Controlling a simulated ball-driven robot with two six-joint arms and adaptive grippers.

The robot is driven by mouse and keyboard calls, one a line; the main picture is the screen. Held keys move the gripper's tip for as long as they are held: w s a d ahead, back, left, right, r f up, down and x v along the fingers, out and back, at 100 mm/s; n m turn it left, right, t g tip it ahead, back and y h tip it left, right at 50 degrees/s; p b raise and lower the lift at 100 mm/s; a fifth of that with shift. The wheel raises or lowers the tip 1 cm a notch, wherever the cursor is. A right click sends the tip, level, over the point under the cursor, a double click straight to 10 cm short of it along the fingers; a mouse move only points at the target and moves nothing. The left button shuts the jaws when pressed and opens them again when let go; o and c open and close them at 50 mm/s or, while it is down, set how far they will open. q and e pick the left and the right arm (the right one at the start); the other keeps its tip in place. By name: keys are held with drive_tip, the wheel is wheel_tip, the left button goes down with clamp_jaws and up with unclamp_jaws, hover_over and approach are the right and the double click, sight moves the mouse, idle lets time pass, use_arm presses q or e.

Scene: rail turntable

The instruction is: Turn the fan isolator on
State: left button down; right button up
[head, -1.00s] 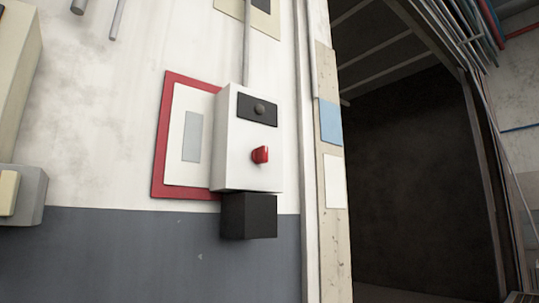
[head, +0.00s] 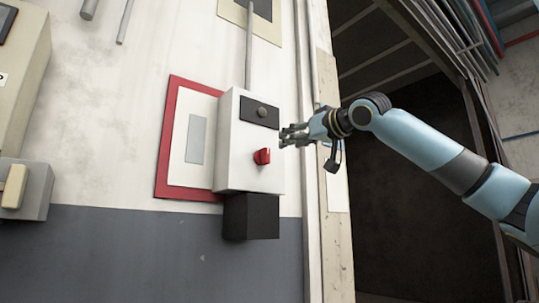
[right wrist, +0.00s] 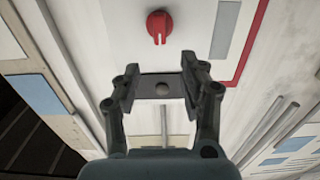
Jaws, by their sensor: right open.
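The fan isolator is a white box (head: 235,160) on the wall with a red rotary knob (head: 262,157) on its front. A black panel with a round dark button (head: 261,111) sits above the knob. My right gripper (head: 283,136) is just to the right of the box front, near the knob and apart from it. In the right wrist view the red knob (right wrist: 160,26) lies beyond the fingertips, with a pale mark on its handle. My right gripper (right wrist: 160,75) is open and empty there. My left gripper is not in view.
A red-framed panel (head: 163,150) is beside the box, and a black box (head: 250,217) is under it. A grey switch box (head: 38,192) is at the far left. A dark doorway (head: 400,200) opens at the right.

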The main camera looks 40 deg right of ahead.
sight(268, 152)
drive_tip(key=w+p, duration=0.2)
drive_tip(key=w, duration=0.1)
drive_tip(key=w+p, duration=0.1)
drive_tip(key=w, duration=0.2)
drive_tip(key=w+d+p, duration=0.1)
drive_tip(key=w+p, duration=0.1)
drive_tip(key=w, duration=0.1)
drive_tip(key=shift+w+p, duration=0.3)
drive_tip(key=shift+w, duration=0.05)
drive_tip(key=shift+w+d, duration=0.1)
drive_tip(key=shift+w, duration=0.35)
drive_tip(key=shift+f, duration=0.1)
clamp_jaws()
